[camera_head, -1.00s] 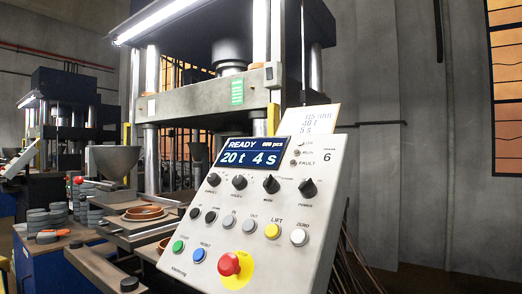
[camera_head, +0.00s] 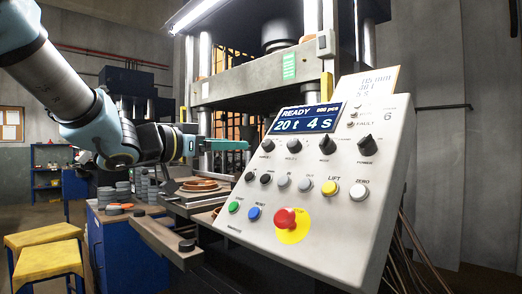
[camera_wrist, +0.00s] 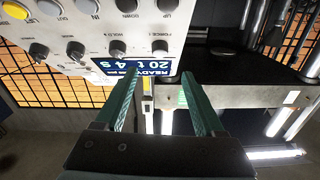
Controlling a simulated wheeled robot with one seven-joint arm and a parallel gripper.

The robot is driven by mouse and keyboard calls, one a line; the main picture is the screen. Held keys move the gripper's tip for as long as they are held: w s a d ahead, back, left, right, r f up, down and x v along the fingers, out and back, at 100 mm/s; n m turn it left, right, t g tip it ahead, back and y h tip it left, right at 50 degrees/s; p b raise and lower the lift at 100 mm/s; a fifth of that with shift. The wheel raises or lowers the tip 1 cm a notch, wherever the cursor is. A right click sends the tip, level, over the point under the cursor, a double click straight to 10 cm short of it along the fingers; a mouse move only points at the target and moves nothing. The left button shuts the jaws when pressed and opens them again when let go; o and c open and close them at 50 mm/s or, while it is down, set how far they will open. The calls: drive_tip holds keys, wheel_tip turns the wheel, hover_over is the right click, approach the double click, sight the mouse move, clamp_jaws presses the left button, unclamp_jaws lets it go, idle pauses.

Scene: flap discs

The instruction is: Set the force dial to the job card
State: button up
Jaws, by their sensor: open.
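The control panel (camera_head: 312,190) faces me with its display (camera_head: 306,120) reading READY, 20 t and 4 s. The force dial (camera_head: 267,145) is the leftmost black knob below the display; in the wrist view the force dial (camera_wrist: 160,47) appears upside down, beyond the fingers. The job card (camera_head: 372,84) stands behind the panel's top edge; its small print seems to show a tonnage, unclear to me, and 5 s. My gripper (camera_head: 246,145) reaches in from the left, just left of the force dial. In the wrist view my gripper (camera_wrist: 160,82) is open and empty, apart from the dial.
The hold dial (camera_head: 293,145), mode knob (camera_head: 327,143) and power knob (camera_head: 365,145) sit in the same row. Push buttons and a red emergency stop (camera_head: 287,218) lie below. The press (camera_head: 260,85) stands behind. Yellow stools (camera_head: 48,262) stand at left.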

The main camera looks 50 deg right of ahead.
sight(265, 143)
drive_tip(key=d, duration=0.3)
drive_tip(key=d+p, duration=0.1)
drive_tip(key=d, duration=0.3)
drive_tip(key=d+p, duration=0.1)
drive_tip(key=d, duration=0.2)
drive_tip(key=shift+s+d, duration=0.3)
drive_tip(key=shift+d, duration=0.05)
clamp_jaws()
